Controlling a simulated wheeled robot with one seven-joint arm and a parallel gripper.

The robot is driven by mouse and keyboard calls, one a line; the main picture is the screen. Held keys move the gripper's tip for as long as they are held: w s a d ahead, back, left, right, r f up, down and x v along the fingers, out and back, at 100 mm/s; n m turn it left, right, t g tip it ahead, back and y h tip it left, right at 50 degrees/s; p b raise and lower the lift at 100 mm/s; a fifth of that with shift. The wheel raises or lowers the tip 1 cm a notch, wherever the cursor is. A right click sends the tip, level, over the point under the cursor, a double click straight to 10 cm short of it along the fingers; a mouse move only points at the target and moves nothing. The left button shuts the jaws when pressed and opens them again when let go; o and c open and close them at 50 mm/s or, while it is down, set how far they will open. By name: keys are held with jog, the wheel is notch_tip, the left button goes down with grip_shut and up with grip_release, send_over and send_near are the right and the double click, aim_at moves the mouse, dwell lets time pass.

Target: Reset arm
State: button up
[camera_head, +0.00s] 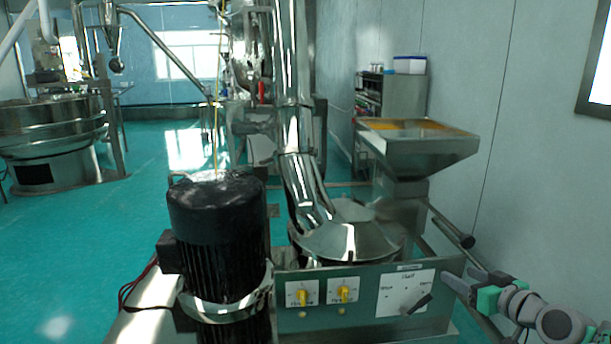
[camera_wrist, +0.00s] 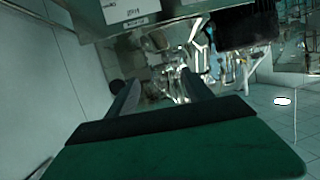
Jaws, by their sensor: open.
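My gripper (camera_head: 462,281) is at the lower right of the head view, close to the right edge of the green control panel (camera_head: 374,318). It is open, with nothing seen between its fingers. In the wrist view my gripper (camera_wrist: 158,88) shows two dark fingers spread apart above a green body. The panel has two yellow knobs (camera_head: 302,297) and a dark lever switch (camera_head: 417,304) on a white label. Whether the gripper touches the panel cannot be told.
A black motor (camera_head: 218,240) stands left of the panel. Behind the panel are a round metal lid (camera_head: 347,243) and a steel hopper (camera_head: 425,146). A large round sieve (camera_head: 52,128) stands far left. Green floor is free at left. A wall (camera_head: 540,170) runs along the right.

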jog(key=s+a+r+g+p, duration=0.1)
jog(key=a+r+g+p, duration=0.2)
jog(key=a, duration=0.6)
jog(key=s+a+r+g+p, duration=0.1)
jog(key=s+a+g+p, duration=0.15)
jog(key=a+p, duration=0.5)
jog(key=s+a+r+g+h+p, duration=0.1)
jog(key=s+a+g+p, duration=0.1)
jog(key=s+a, duration=0.3)
jog(key=s+a+r+m+g+h+p, duration=0.1)
jog(key=s+a+g+p, duration=0.2)
jog(key=s, duration=0.8)
jog(key=shift+a+g+h, duration=0.3)
jog(key=shift+a+g, duration=0.05)
jog(key=shift+a, duration=0.65)
jog(key=shift+s+r, duration=0.1)
